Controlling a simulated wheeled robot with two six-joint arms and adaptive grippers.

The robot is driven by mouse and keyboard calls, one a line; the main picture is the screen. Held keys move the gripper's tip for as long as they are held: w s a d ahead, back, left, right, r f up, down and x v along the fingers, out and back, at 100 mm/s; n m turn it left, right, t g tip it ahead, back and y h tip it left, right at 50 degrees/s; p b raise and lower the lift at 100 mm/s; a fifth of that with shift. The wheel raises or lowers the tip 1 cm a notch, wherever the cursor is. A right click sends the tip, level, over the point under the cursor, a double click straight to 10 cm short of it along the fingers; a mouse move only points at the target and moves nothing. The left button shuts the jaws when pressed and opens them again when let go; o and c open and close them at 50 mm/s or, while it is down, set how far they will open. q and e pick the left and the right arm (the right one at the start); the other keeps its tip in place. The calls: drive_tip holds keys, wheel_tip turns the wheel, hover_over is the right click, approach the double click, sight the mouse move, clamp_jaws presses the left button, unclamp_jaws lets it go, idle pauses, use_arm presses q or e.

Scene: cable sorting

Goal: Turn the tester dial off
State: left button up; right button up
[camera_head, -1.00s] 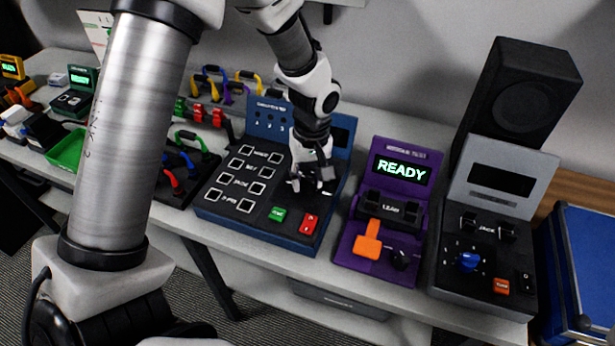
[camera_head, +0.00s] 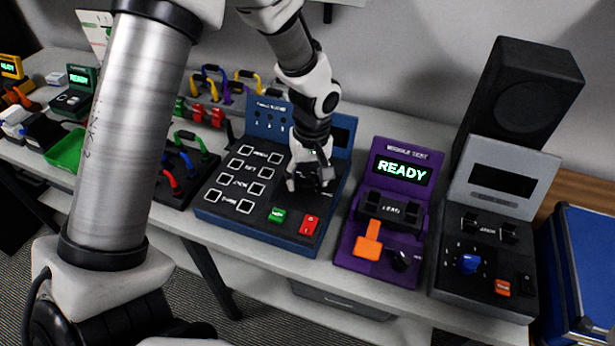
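The blue tester (camera_head: 262,228) stands on the bench in the middle, with square label windows on its left, a green button (camera_head: 277,215) and a red switch (camera_head: 309,226) at its front. My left gripper (camera_head: 309,183) points down at the right part of its panel, just behind the red switch. Its fingers stand somewhat apart over a dark part of the panel. A dial there is hidden by the gripper, so I cannot tell whether the fingers grip it. My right gripper is out of view.
A purple tester (camera_head: 347,252) reading READY, with an orange lever (camera_head: 368,240), stands close on the right. Beyond it are a grey tester (camera_head: 447,270) with a blue knob (camera_head: 468,263) and a black speaker (camera_head: 520,90). Racks of coloured cables (camera_head: 178,170) stand to the left.

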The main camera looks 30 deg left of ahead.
use_arm(q)
drive_tip(key=shift+r, duration=0.1)
wheel_tip(320, 180, up, 12)
drive_tip(key=shift+w+d, duration=0.2)
drive_tip(key=shift+w, duration=0.1)
drive_tip(key=shift+s, duration=0.1)
idle(0.4)
